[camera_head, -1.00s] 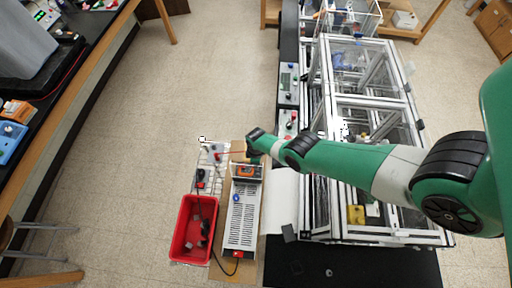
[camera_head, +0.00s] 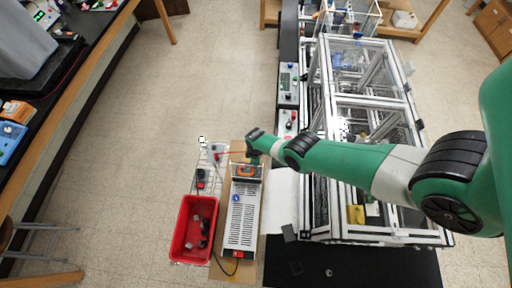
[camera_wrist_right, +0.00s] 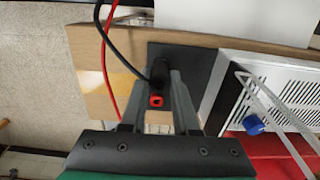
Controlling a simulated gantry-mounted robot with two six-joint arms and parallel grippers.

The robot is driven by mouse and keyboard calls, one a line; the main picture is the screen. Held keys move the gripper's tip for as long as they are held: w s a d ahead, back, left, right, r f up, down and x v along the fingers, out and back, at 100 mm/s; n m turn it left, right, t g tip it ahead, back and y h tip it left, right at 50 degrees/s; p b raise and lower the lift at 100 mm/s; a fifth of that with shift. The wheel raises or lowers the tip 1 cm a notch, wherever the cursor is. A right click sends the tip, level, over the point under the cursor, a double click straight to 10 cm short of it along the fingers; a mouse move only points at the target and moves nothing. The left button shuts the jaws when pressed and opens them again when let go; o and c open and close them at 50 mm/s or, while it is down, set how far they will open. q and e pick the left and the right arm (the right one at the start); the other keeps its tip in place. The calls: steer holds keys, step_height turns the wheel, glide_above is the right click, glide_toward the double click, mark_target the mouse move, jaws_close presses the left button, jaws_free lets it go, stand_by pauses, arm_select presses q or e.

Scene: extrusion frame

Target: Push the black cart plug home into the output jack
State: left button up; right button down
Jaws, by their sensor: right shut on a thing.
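The black plug (camera_wrist_right: 160,70), with a black cable, shows in the right wrist view between my right gripper's fingers. My right gripper (camera_wrist_right: 158,88) is shut on it. A red socket (camera_wrist_right: 156,100) lies right beside the plug, on a dark panel (camera_wrist_right: 205,72). I cannot tell how deep the plug sits or which jack is the output jack. In the head view my right gripper (camera_head: 254,155) is at the far end of the white vented power unit (camera_head: 241,215), above its orange display; the plug is too small to make out there. My left gripper is not in view.
A red bin (camera_head: 183,252) with dark parts stands left of the unit. A wire rack (camera_head: 203,178) is behind it. A blue knob (camera_wrist_right: 253,124) and a red cable (camera_wrist_right: 106,65) are near the gripper. The extrusion frame (camera_head: 365,120) stands to the right.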

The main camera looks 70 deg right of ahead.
steer(key=shift+f+b, duration=0.35)
steer(key=c, duration=0.6)
jaws_free()
steer(key=shift+r, duration=0.1)
